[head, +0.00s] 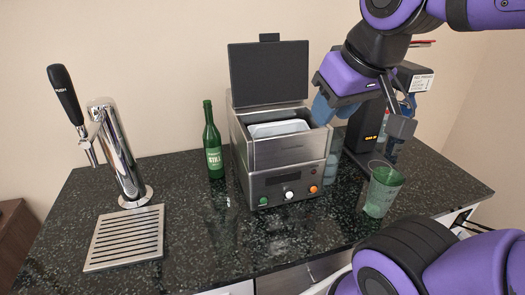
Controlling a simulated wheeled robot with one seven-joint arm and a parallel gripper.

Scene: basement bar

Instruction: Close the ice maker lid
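The ice maker (285,155) is a steel box on the dark counter, with buttons on its front. Its dark lid (268,72) stands upright at the back, wide open, with a small tab on the top edge. A white piece (278,128) shows inside the open top. My gripper (362,118) is to the right of the lid and the open top, pointing downward. Its fingers are spread apart, with nothing seen between them, and it appears apart from the lid.
A green bottle (213,145) stands left of the ice maker. A beer tap (122,165) and drip tray (125,238) are farther left. A greenish cup (381,190) stands at front right. A black machine (363,130) is partly hidden behind my gripper.

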